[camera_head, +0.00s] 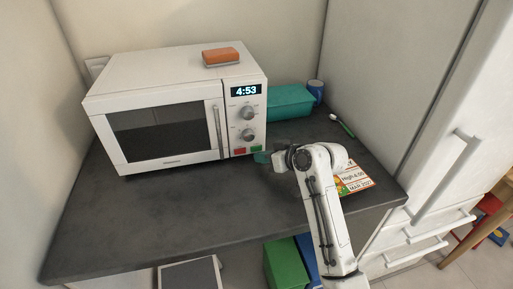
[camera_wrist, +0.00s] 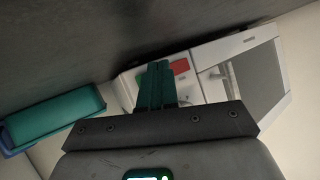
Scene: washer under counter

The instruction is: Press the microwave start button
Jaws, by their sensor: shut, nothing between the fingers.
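The white microwave (camera_head: 165,88) stands on the dark counter, its door shut and its display (camera_head: 246,91) reading 4:53. Below two knobs, its panel has a red button (camera_head: 240,151) and a green button (camera_head: 254,149) at the bottom. My gripper (camera_head: 262,157) has teal fingers, shut and empty, just in front of the panel's lower right corner. They also show in the wrist view (camera_wrist: 157,75). I cannot tell whether they touch the panel.
An orange sponge (camera_head: 221,55) lies on the microwave. A teal box (camera_head: 290,102), a blue cup (camera_head: 316,90) and a green toothbrush-like item (camera_head: 342,125) are to its right. A printed flyer (camera_head: 357,182) lies beside my arm. The counter's front left (camera_head: 150,215) is clear.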

